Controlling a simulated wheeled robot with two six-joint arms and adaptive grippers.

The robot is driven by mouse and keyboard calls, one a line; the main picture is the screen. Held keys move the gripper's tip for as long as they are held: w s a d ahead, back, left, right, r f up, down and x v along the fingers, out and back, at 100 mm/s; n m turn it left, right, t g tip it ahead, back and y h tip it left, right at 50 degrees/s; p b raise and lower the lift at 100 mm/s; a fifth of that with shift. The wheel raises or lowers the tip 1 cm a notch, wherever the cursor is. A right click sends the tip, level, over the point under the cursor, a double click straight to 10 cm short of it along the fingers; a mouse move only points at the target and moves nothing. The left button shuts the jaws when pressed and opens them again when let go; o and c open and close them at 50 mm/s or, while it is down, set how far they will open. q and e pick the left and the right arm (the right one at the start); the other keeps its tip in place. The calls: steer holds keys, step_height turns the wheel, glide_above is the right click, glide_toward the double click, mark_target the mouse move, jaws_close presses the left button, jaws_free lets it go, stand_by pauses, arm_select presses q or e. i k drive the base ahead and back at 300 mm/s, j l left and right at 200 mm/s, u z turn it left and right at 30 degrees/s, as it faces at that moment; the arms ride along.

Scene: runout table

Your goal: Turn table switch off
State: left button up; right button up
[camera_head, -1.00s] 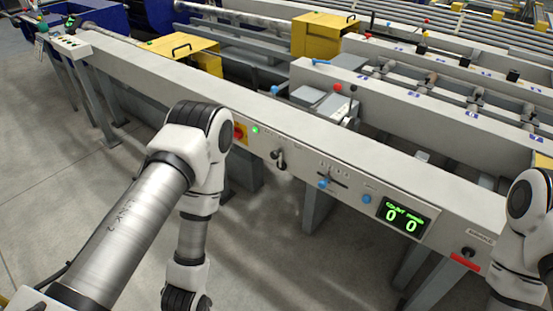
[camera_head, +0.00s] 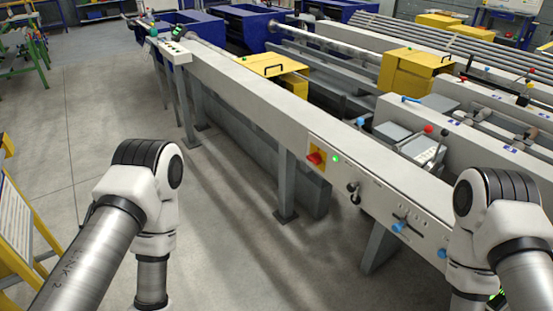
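The runout table (camera_head: 250,100) runs diagonally from the upper left to the lower right in the head view. On its front face is a red rotary switch on a yellow plate (camera_head: 315,158), with a lit green lamp (camera_head: 336,158) to its right. Farther right are a black lever switch (camera_head: 353,190) and a slider with a blue knob (camera_head: 398,227). My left arm stands at the lower left, well apart from the table. My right arm stands at the lower right and covers part of the panel.
Yellow boxes (camera_head: 271,65) sit on the table's far side. A small control box (camera_head: 169,50) stands at the table's far left end. A yellow frame (camera_head: 18,240) is at the left edge. The grey floor (camera_head: 90,120) left of the table is clear.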

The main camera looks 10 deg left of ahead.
mark_target(316, 158)
steer(key=i+j+z, duration=0.4)
steer(key=j+z, duration=0.2)
steer(key=i+j+z, duration=0.15)
steer(key=j+z, duration=0.15)
steer(key=j, duration=0.1)
